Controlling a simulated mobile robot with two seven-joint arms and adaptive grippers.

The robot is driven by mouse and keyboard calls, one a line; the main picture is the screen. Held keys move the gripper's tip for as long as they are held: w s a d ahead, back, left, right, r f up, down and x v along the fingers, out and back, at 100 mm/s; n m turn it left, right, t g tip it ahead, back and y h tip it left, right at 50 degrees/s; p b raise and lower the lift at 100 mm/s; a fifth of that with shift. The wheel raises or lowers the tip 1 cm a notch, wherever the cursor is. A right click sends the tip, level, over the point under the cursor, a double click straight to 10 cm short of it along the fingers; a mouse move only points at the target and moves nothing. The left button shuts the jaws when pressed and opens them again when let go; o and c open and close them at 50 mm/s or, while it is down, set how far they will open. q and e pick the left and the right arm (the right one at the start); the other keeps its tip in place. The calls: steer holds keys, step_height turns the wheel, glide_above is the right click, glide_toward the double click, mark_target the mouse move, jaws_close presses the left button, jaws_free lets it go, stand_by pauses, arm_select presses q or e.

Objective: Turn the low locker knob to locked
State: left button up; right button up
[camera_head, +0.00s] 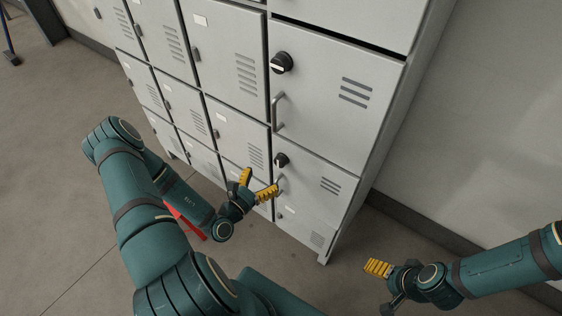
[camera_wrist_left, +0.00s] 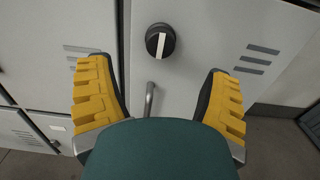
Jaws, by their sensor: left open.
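The low locker knob (camera_head: 281,160) is a round black knob on a light grey locker door, above a metal handle. In the left wrist view a black knob (camera_wrist_left: 160,41) shows ahead, its white bar about upright in that picture; it looks like the same low one. My left gripper (camera_head: 256,185) is open and empty, just below and left of the low knob in the head view. Its yellow fingers (camera_wrist_left: 159,100) stand either side of the handle in the wrist view, apart from the knob. My right gripper (camera_head: 378,268) is at the lower right, away from the lockers; its opening is unclear.
A second black knob (camera_head: 281,62) sits higher on the door above, with a bar handle (camera_head: 278,112) below it. More grey lockers (camera_head: 222,45) extend left. A red object (camera_head: 187,219) shows behind my left arm. Floor is open between the lockers and my right gripper.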

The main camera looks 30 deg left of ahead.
mark_target(278, 163)
arm_select(q)
steer(key=w, duration=0.3)
steer(key=w+b, duration=0.1)
steer(key=w, duration=0.2)
steer(key=w+d, duration=0.1)
steer(key=w, duration=0.2)
steer(key=shift+w, duration=0.15)
steer(key=c, duration=1.2)
